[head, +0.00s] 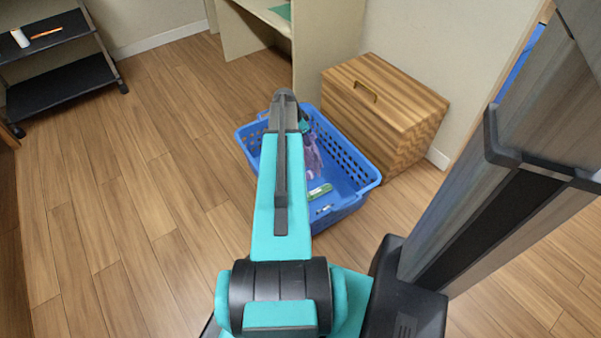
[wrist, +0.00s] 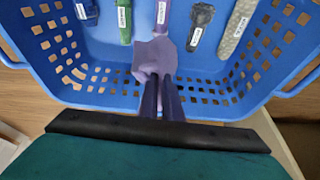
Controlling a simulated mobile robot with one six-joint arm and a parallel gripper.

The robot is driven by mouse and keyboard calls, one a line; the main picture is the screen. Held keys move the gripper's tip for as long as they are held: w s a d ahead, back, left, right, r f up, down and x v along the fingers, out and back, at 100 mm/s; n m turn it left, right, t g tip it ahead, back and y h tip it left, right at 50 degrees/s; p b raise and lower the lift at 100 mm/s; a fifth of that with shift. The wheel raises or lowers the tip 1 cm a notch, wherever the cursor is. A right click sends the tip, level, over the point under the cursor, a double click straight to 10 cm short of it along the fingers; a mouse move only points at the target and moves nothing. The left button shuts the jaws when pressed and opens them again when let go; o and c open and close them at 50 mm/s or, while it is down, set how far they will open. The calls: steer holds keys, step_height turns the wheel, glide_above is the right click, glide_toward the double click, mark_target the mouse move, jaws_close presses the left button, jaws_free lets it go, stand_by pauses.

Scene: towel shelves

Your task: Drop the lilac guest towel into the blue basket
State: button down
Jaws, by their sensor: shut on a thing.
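The lilac guest towel (wrist: 153,57) hangs crumpled from my gripper (wrist: 160,80), whose two dark fingers are shut on it. In the wrist view the towel is over the inside of the blue basket (wrist: 52,75), near its close wall. The towel also shows in the head view (head: 313,160), inside the outline of the basket (head: 349,158). I cannot tell whether it touches the basket floor. In the head view my arm hides the fingers and part of the basket.
Several labelled items lie in the basket, among them a green one (wrist: 124,20), a dark grey one (wrist: 201,24) and a beige one (wrist: 237,26). A striped wooden cabinet (head: 385,105) stands behind the basket. A black shelf rack (head: 62,88) is at far left. Floor left of the basket is clear.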

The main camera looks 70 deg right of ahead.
steer(key=shift+f+b, duration=0.85)
steer(key=shift+f, duration=0.75)
steer(key=c, duration=0.6)
jaws_free()
steer(key=shift+c, duration=0.2)
step_height(320, 180, up, 6)
steer(key=t+y+p, duration=0.1)
steer(key=p, duration=0.6)
steer(key=shift+w+a+y, duration=0.35)
steer(key=shift+a+y, duration=0.05)
steer(key=shift+a, duration=0.05)
step_height(320, 180, up, 14)
steer(key=w+a+p, duration=0.1)
steer(key=p, duration=0.2)
steer(key=shift+w+a+f, duration=0.15)
steer(key=shift+a+f, duration=0.05)
steer(key=shift+a, duration=0.1)
